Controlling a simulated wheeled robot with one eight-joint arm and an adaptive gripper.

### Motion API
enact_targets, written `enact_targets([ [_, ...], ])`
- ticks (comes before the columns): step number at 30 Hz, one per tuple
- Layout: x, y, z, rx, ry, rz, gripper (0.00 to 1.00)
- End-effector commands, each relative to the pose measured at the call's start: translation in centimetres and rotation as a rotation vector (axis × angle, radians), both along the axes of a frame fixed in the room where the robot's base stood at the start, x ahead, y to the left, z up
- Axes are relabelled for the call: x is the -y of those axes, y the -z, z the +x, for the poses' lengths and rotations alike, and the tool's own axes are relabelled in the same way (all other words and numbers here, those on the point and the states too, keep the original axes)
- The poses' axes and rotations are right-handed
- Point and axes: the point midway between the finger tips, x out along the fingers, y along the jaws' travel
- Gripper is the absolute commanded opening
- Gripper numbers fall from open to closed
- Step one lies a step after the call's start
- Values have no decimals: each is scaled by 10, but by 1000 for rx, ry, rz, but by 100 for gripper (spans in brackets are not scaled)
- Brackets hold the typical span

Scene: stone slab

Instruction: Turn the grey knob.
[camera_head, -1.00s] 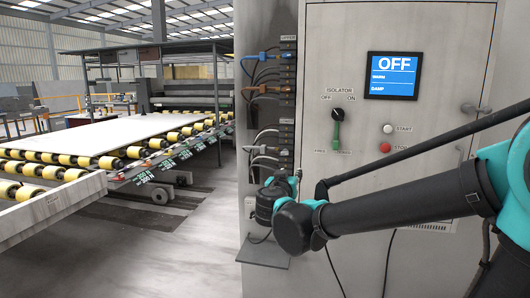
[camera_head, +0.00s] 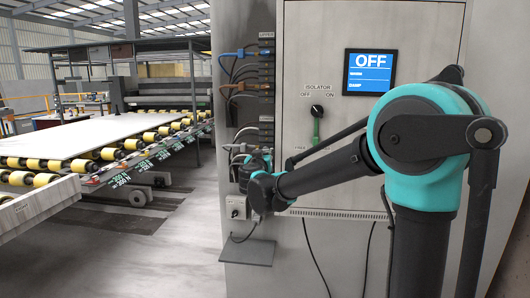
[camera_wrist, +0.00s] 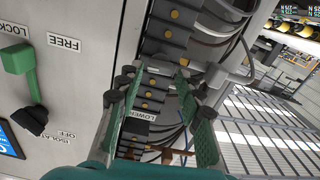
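A dark grey, nearly black isolator knob (camera_head: 317,110) is on the cabinet front, between the OFF and ON labels. A green lever (camera_head: 316,130) hangs just below it. In the wrist view the knob (camera_wrist: 34,120) is at the far left, with the green lever (camera_wrist: 22,66) beside it and LOCK and FREE labels near. My gripper (camera_wrist: 155,82) is open and empty, its green fingers apart over the connector column, away from the knob. In the head view my gripper (camera_head: 258,160) is at the cabinet's left part, left of and below the knob, partly hidden by my arm.
Blue, brown and grey cables plug into the connector column (camera_head: 266,75). A small box with a dark switch (camera_head: 236,206) is low on the cabinet. The screen (camera_head: 370,72) reads OFF. A roller conveyor (camera_head: 100,150) with a pale slab stands left. The floor between is clear.

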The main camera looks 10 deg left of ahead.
Motion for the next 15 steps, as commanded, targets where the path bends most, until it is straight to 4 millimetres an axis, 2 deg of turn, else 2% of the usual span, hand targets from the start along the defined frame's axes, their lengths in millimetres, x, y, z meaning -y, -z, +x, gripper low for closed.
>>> enact_targets([
  [3,1,0,18,0,1,0,36],
  [6,2,0,27,0,1,0,36],
  [15,1,0,35,0,0,0,36],
])
